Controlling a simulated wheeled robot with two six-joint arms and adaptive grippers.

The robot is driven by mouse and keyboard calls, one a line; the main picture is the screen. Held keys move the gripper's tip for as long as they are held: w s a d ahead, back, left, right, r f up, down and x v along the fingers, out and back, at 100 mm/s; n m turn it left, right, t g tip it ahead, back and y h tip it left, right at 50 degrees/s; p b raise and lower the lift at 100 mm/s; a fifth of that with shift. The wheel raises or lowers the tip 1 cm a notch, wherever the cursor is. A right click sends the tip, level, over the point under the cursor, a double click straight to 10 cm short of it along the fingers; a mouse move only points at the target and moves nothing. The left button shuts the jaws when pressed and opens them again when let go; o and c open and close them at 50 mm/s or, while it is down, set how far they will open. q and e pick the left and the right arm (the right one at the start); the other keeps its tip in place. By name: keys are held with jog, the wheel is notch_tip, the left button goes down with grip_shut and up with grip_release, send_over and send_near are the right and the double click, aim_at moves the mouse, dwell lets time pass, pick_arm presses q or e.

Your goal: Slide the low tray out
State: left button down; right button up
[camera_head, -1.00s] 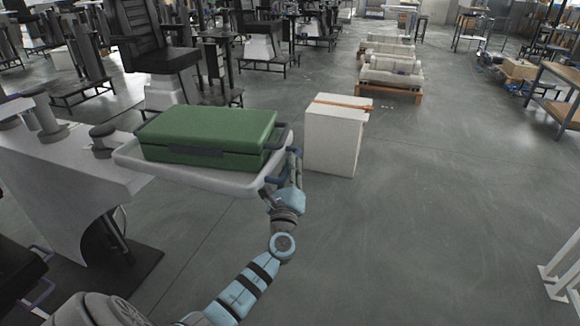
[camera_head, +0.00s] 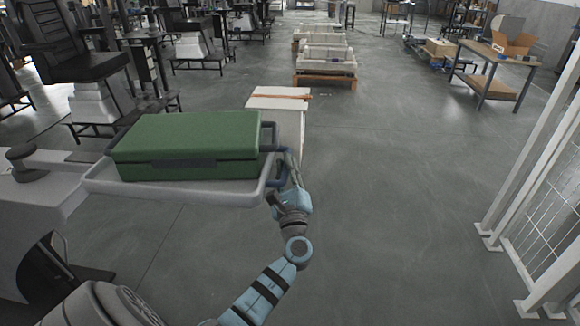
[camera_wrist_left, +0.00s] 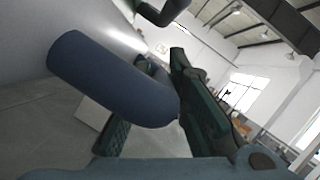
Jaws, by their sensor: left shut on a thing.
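The low tray (camera_head: 180,190) is a light grey shallow tray left of centre in the head view. A green case (camera_head: 187,140) with dark handles lies on it. My left gripper (camera_head: 284,172) is at the tray's right end, shut on its dark blue handle (camera_head: 272,182). In the left wrist view, the thick blue handle (camera_wrist_left: 115,80) passes between the dark fingers (camera_wrist_left: 160,125). The tray's left end is close to a light grey bench-like stand (camera_head: 35,200); I cannot tell whether they touch. My right gripper is not in view.
A white box with an orange strap (camera_head: 280,101) stands just behind the tray's right end. A white mesh fence (camera_head: 540,190) is at the right. Open grey floor (camera_head: 400,200) lies between the gripper and the fence. A black chair (camera_head: 80,60) is at the back left.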

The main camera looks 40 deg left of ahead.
pick_arm(q)
jog(key=c, duration=1.8)
grip_release()
jog(key=shift+c, duration=0.2)
jog(key=shift+d, duration=0.1)
jog(key=v, duration=1.2)
